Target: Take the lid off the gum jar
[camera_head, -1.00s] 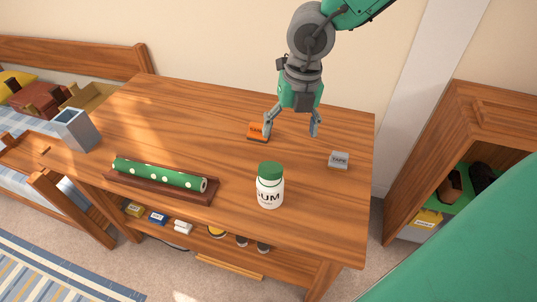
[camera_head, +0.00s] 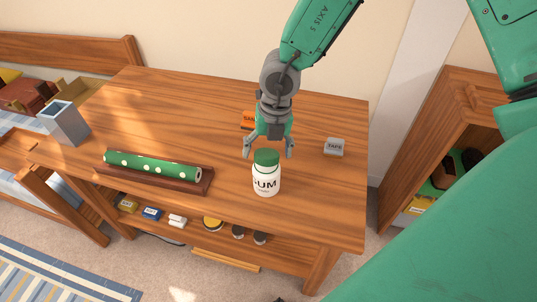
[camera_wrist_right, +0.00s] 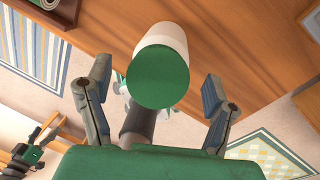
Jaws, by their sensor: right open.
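The white gum jar (camera_head: 265,182) stands upright on the wooden table, near its front edge. Its green lid (camera_head: 266,158) is on top. My right gripper (camera_head: 267,153) is open, with its fingers just above and behind the lid in the head view. In the right wrist view the lid (camera_wrist_right: 158,76) shows as a green disc ahead of and between the open fingertips (camera_wrist_right: 150,95), apart from both. The white jar body shows behind it. My left gripper is not in view.
A grey tape box (camera_head: 334,147) lies right of the jar, and an orange box (camera_head: 248,120) behind my gripper. A green dotted roll (camera_head: 150,165) rests on a dark tray to the left. A grey open container (camera_head: 64,123) stands at the table's left end.

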